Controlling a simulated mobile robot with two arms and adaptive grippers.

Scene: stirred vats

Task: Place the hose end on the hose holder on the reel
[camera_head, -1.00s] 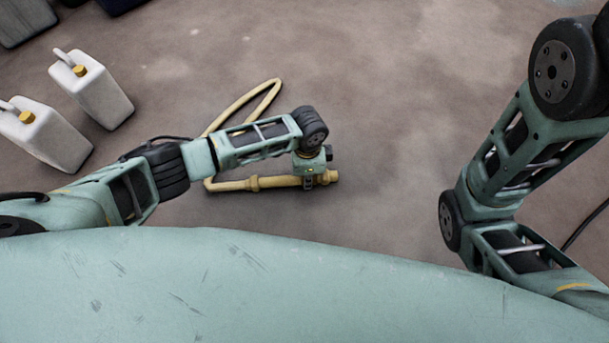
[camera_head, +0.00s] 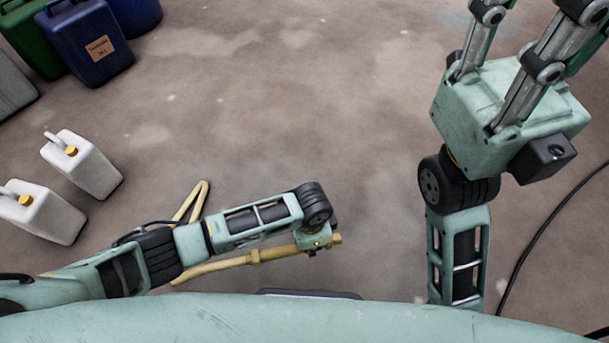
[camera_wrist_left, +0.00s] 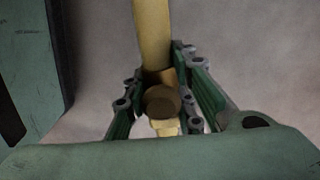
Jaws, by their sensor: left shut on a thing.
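The yellow hose end (camera_head: 258,258) lies across my left gripper (camera_head: 318,238) in the head view, with its tip just past the gripper on the right. In the left wrist view, the yellow hose piece (camera_wrist_left: 152,35) runs between the two green fingers of my left gripper (camera_wrist_left: 162,88), which are shut on it. My right gripper (camera_head: 525,50) points up at the top right of the head view. Its fingertips are cut off by the frame, and I see nothing held in it. Neither the reel nor its hose holder shows.
Two white canisters (camera_head: 82,163) (camera_head: 42,212) with yellow caps stand at the left. Blue (camera_head: 86,44) and green (camera_head: 33,38) canisters stand at the top left. A black cable (camera_head: 535,235) runs along the floor at the right. The middle floor is bare.

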